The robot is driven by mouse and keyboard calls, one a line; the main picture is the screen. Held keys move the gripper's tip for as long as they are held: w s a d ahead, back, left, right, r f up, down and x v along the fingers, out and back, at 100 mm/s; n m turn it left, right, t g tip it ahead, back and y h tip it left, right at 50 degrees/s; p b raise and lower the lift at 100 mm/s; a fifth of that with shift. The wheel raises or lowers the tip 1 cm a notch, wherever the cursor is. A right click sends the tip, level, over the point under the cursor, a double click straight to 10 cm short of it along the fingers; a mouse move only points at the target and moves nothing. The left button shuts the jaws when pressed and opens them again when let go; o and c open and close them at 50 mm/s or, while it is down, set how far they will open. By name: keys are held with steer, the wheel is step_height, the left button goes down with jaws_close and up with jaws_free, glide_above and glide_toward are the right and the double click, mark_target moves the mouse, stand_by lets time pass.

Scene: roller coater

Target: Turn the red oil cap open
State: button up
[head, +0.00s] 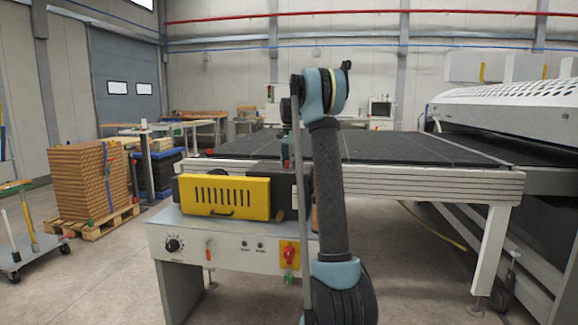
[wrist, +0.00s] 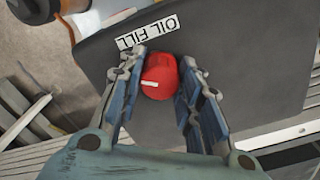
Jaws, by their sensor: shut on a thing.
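The red oil cap (wrist: 158,80) is in the middle of the wrist view, with a white mark on its side. It sits on a dark grey housing (wrist: 240,50), next to a white label reading OIL FILL (wrist: 148,34). My gripper (wrist: 163,72) has one blue finger on each side of the cap and is shut on it. The cap's seat is hidden under it. In the head view my arm hides the cap and most of the dark housing.
A grey machine cabinet (head: 225,241) carries a yellow vented cover (head: 225,197), a black dial (head: 172,244) and a red-and-yellow switch (head: 290,255). A long dark conveyor table (head: 400,148) stands behind. Stacked boards (head: 85,180) stand at left. Floor is open at the lower left.

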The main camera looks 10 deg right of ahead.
steer(key=n, duration=0.7)
steer(key=shift+w, duration=0.1)
steer(key=n, duration=0.6)
steer(key=shift+n, duration=0.4)
steer(key=n, duration=1.2)
steer(key=shift+n, duration=0.4)
steer(key=o, duration=1)
steer(key=shift+o, duration=0.2)
